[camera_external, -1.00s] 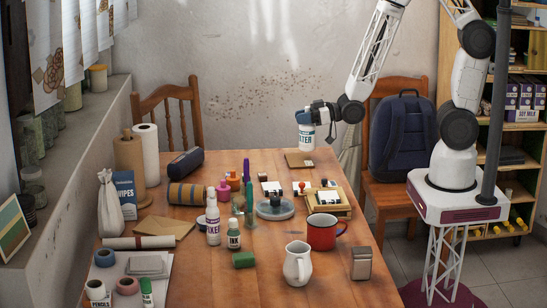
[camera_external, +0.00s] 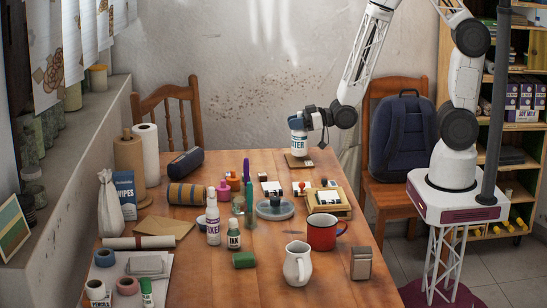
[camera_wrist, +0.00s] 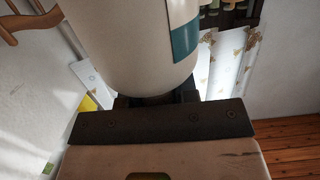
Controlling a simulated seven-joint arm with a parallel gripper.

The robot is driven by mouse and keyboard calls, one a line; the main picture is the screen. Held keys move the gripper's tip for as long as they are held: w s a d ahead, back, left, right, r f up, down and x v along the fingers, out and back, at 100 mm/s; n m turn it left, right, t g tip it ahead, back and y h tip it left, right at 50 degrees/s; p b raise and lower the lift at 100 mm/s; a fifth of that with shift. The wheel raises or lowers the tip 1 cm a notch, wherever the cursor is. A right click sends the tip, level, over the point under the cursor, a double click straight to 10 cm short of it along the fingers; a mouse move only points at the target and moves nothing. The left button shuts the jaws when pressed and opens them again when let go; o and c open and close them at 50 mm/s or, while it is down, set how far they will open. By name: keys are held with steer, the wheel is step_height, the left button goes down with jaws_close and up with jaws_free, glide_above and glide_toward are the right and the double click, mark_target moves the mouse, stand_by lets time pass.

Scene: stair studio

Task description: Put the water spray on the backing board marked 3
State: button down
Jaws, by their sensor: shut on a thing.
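The water spray (camera_external: 298,142) is a white bottle with a teal label ending in "TER" and a dark blue top. My gripper (camera_external: 308,121) is shut on its upper part and holds it upright at the far end of the table. Its base is over or on a small brown board (camera_external: 303,165); I cannot tell whether they touch. No number is readable on that board, so I cannot tell if it is the one marked 3. In the wrist view the bottle (camera_wrist: 135,45) fills the upper middle, above my gripper's dark bar.
Right of centre are a wooden tray (camera_external: 344,212), a grey round dish (camera_external: 275,211) and a red mug (camera_external: 321,233). A white jug (camera_external: 298,265) and a fixer bottle (camera_external: 213,219) stand nearer.

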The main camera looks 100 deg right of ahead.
steer(key=shift+f, duration=1.05)
steer(key=c, duration=0.9)
jaws_free()
steer(key=shift+r, duration=0.2)
steer(key=shift+s+r, duration=0.15)
steer(key=shift+s, duration=0.8)
steer(key=shift+s+r, duration=0.25)
steer(key=shift+s, duration=1.4)
steer(key=shift+s+r, duration=0.3)
steer(key=shift+s, duration=1.4)
steer(key=shift+s+r, duration=0.25)
steer(key=shift+s, duration=1.4)
steer(key=shift+w+r, duration=0.1)
steer(key=shift+r, duration=0.05)
